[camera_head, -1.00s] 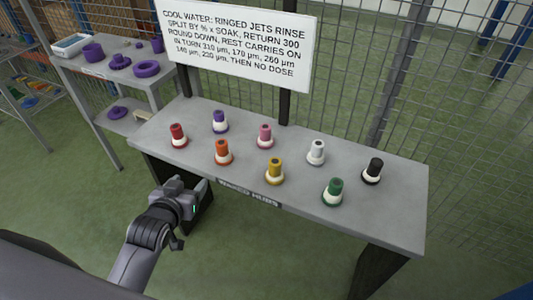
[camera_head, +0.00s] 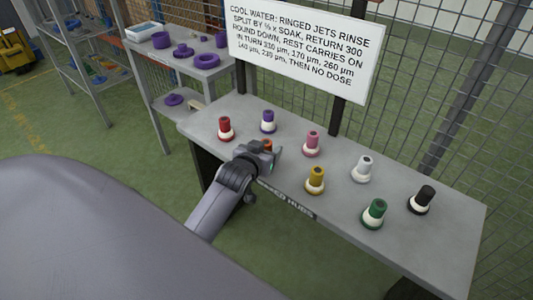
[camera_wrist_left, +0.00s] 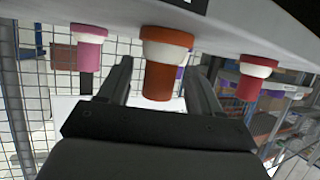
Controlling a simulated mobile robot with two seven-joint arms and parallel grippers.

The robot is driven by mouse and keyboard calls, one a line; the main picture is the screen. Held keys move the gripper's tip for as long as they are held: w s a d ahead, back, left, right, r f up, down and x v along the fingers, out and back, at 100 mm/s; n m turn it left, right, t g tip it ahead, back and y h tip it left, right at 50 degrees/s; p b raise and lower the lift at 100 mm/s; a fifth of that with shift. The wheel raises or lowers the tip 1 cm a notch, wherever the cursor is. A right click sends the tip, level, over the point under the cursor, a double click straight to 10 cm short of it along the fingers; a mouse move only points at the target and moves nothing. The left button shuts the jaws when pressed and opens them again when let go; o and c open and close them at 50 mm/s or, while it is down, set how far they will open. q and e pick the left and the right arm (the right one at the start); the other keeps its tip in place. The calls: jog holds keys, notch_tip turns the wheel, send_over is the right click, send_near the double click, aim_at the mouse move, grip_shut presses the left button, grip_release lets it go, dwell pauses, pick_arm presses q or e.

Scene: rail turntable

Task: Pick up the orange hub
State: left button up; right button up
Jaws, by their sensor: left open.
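The orange hub (camera_head: 267,145) stands on the grey table (camera_head: 330,212), mostly hidden behind my left gripper in the head view. In the left wrist view the orange hub (camera_wrist_left: 162,65), with its white band, shows upside down between the two fingers. My left gripper (camera_head: 266,157) is open, with a finger on either side of the hub and visible gaps to it. Whether the fingers reach fully around it is hard to tell. My right gripper is not in view.
Near the orange hub stand a red hub (camera_head: 225,128), a purple hub (camera_head: 268,121), a pink hub (camera_head: 312,144) and a yellow hub (camera_head: 315,180). White (camera_head: 361,169), green (camera_head: 374,213) and black (camera_head: 421,199) hubs stand farther right. A sign (camera_head: 303,55) rises behind the table.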

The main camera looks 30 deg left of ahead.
pick_arm(q)
jog(key=shift+w+a+f, duration=0.1)
jog(key=shift+w+f, duration=0.15)
jog(key=shift+w, duration=0.3)
jog(key=c, duration=1)
jog(key=shift+r, duration=0.1)
grip_shut()
